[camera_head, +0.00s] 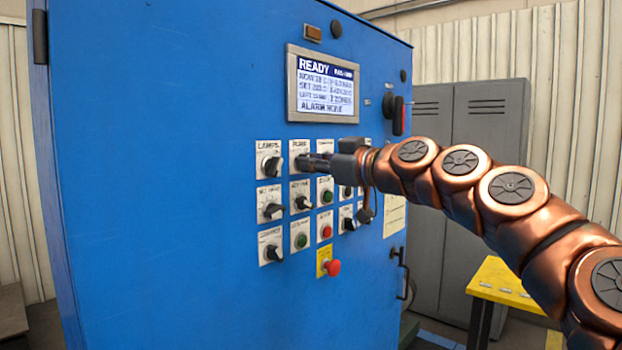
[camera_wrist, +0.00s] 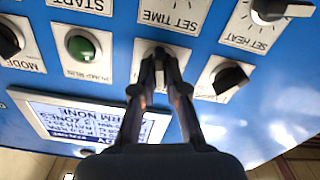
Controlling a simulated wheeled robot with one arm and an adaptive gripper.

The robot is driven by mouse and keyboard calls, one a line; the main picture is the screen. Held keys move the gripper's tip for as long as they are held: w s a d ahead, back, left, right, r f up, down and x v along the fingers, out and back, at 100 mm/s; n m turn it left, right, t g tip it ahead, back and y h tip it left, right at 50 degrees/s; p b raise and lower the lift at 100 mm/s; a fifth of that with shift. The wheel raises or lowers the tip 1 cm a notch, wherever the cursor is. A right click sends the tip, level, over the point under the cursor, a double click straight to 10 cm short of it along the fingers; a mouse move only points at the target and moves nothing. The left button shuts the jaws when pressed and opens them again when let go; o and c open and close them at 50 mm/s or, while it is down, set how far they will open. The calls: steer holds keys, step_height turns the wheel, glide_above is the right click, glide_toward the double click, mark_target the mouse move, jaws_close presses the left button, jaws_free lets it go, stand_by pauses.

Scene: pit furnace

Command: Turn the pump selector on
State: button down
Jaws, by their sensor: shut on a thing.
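The pump selector (camera_head: 299,147) is on the blue cabinet's front, top row, second from the left under the screen, on a white labelled plate. My gripper (camera_head: 304,162) reaches in from the right with its fingertips at this selector. In the wrist view the picture is upside down, and my gripper (camera_wrist: 161,56) is shut on the selector's dark knob, in front of its white plate (camera_wrist: 140,58). The fingers hide most of the knob, so I cannot tell which way it points.
The lamps selector (camera_head: 270,165) sits just left of the pump selector. Other knobs and buttons fill the rows below, with a red mushroom button (camera_head: 332,267) at the bottom. The screen (camera_head: 322,84) above reads READY. A yellow table (camera_head: 505,285) stands at right.

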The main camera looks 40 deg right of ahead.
steer(key=shift+w+d+m+b, duration=0.1)
steer(key=shift+m+b, duration=0.55)
steer(key=shift+m, duration=1.55)
steer(key=shift+d+m+b, duration=0.1)
steer(key=shift+m+b, duration=0.5)
steer(key=shift+m, duration=1.6)
steer(key=shift+a, duration=0.1)
steer(key=c, duration=1.2)
jaws_free()
steer(key=v, duration=1.2)
